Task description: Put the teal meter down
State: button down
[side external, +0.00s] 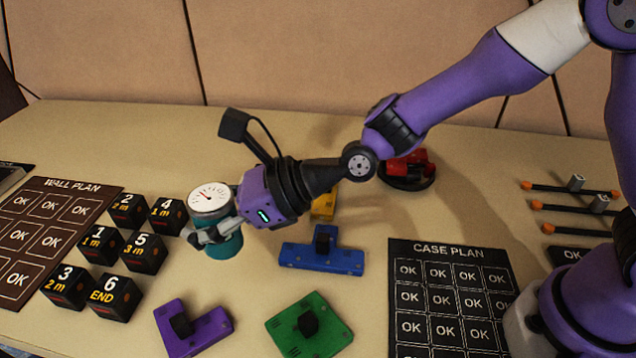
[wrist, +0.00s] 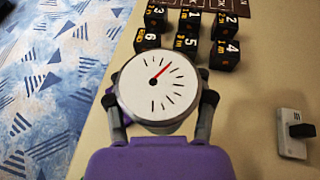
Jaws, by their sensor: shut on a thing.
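The teal meter (side external: 221,244) is a short cylinder with a white dial and a red needle on top. It stands upright at the left of the table in the side view, beside the black numbered cubes. My gripper (side external: 216,233) is shut around its sides, coming from the right. In the wrist view the dial (wrist: 157,86) sits between the two fingers of my gripper (wrist: 158,108). I cannot tell for sure whether the meter's base touches the table.
Several black numbered cubes (side external: 142,252) stand left of the meter. Purple (side external: 193,329), green (side external: 309,325) and blue (side external: 322,260) pieces lie to the right and front. The wall plan board (side external: 60,235) is at far left, the case plan board (side external: 449,300) at right. A grey switch (wrist: 291,133) shows in the wrist view.

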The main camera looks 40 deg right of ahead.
jog(key=w+d+f, duration=0.1)
jog(key=w, duration=0.1)
jog(key=w+d+f, duration=0.1)
jog(key=w+f, duration=0.1)
jog(key=w, duration=0.1)
jog(key=w+d+f, duration=0.2)
jog(key=shift+w+f, duration=0.1)
jog(key=shift+w, duration=0.3)
jog(key=shift+w+f, duration=0.1)
jog(key=shift+f, duration=1.95)
jog(key=shift+f, duration=0.1)
jog(key=shift+c, duration=0.9)
grip_release()
